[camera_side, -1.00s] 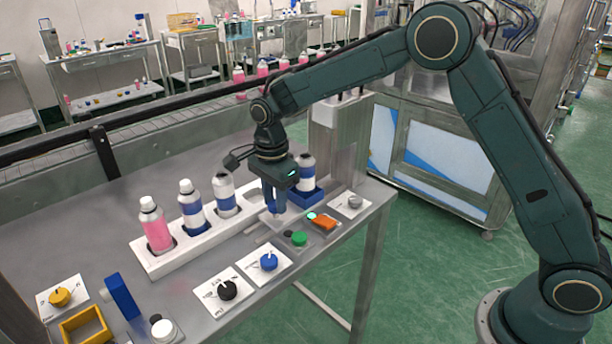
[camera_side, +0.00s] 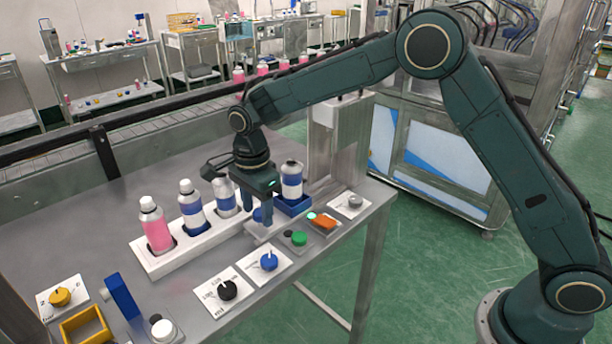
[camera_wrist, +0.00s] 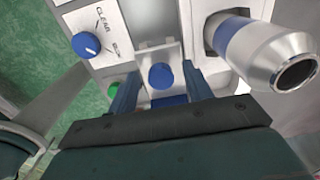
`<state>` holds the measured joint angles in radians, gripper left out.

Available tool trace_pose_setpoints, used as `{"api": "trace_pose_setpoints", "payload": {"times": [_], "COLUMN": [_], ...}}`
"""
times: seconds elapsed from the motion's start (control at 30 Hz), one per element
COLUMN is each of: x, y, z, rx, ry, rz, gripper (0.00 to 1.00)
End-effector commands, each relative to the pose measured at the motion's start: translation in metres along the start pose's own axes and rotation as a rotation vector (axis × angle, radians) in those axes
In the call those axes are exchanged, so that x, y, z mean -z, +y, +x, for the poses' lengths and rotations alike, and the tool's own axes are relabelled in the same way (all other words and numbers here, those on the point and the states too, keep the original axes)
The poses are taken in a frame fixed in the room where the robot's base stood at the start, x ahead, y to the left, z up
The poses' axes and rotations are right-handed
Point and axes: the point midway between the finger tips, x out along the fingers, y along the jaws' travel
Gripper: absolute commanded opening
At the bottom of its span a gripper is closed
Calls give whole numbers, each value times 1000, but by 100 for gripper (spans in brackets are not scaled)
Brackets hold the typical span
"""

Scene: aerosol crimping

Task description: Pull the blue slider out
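The blue slider (camera_side: 294,207) is a blue holder with a silver, blue-banded can (camera_side: 291,180) upright in it, right of the white rack. A light grey front piece with a round blue knob (camera_wrist: 160,77) sits in front of it. My gripper (camera_side: 258,216) is low over this piece, fingers pointing down. In the wrist view, the two dark blue fingers of my gripper (camera_wrist: 160,80) lie on either side of the knob, with a gap on each side. Whether they touch the light front piece is unclear. A blue part (camera_wrist: 170,101) shows below the knob, partly hidden.
The white rack (camera_side: 172,262) with several bottles stands close on the left. A green button (camera_side: 299,238), an orange switch (camera_side: 325,222), a blue dial (camera_side: 268,261) and a black dial (camera_side: 227,290) line the front. A grey metal column (camera_side: 336,150) stands behind the slider.

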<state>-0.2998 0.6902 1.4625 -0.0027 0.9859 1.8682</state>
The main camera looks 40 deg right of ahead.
Motion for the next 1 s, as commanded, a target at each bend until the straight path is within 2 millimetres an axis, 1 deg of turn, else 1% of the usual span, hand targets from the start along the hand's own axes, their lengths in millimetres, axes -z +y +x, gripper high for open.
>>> {"api": "trace_pose_setpoints", "payload": {"times": [0.27,0.47,0.67,1.0], "x": [1,2,1,0], "y": [0,-1,-1,-1], "z": [-3,-18,-47,-104], "rx": [0,2,3,2], "ry": [1,1,0,0], "rz": [3,4,3,1], "gripper": [50,50,50,50]}}
